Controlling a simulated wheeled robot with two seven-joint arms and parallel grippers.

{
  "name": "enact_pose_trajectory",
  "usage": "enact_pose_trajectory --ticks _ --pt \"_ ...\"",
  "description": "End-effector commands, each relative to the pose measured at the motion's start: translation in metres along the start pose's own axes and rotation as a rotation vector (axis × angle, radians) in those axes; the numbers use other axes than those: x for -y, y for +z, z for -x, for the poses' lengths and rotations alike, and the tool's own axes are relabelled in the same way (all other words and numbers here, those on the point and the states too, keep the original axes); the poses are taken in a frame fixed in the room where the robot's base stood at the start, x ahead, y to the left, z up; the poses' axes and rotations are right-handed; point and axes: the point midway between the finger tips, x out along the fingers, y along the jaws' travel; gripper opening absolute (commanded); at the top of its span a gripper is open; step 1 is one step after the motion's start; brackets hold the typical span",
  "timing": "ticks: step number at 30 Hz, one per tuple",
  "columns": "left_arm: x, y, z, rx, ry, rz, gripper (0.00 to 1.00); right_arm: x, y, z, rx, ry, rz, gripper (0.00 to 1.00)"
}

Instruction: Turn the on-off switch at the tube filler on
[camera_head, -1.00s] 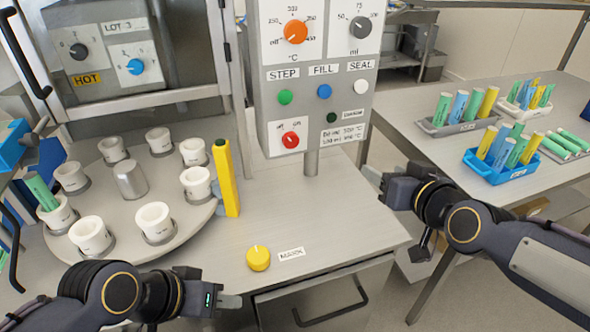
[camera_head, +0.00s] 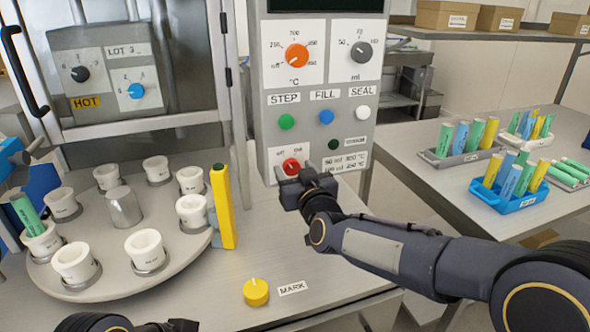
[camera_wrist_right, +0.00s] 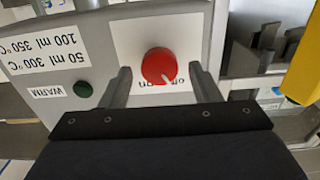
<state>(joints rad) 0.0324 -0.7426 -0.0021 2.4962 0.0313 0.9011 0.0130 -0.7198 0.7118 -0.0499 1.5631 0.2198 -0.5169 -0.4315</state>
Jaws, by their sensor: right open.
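The on-off switch of the tube filler is a red round knob (camera_head: 291,166) on a white plate, low on the left of the grey control panel (camera_head: 352,95). In the right wrist view the red knob (camera_wrist_right: 158,66) shows upside down, its white mark toward the "off" label. My right gripper (camera_head: 293,176) is open at the knob, with one finger on each side of it. In the wrist view gaps show between the knob and both fingers (camera_wrist_right: 161,82). My left gripper (camera_head: 178,325) is mostly cut off at the bottom edge of the head view.
Green (camera_head: 286,122), blue (camera_head: 326,117) and white (camera_head: 363,114) buttons sit above the knob. A round turntable (camera_head: 185,255) with white cups and a yellow post (camera_head: 223,208) stands left. A yellow MARK knob (camera_head: 256,292) is on the counter. Tube racks are on the right table.

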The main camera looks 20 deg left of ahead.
Motion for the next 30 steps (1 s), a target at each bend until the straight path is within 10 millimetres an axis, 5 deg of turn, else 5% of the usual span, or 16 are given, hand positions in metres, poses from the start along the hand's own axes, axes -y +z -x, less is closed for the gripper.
enact_pose_trajectory --ticks 9,19,30 --pt "-0.0002 0.0 0.0003 0.0 0.0 0.0 0.36 0.0 0.0005 -0.0038 0.001 0.0 0.0 0.57" --pt "-0.0001 0.0 0.0003 0.0 0.0 0.0 0.36 0.0 0.0005 -0.0035 0.001 0.0 0.0 0.13" --pt "0.0029 0.0034 -0.0065 0.0 0.0 0.0 0.36 -0.0002 0.002 -0.0034 0.0 0.0 -0.066 0.13"
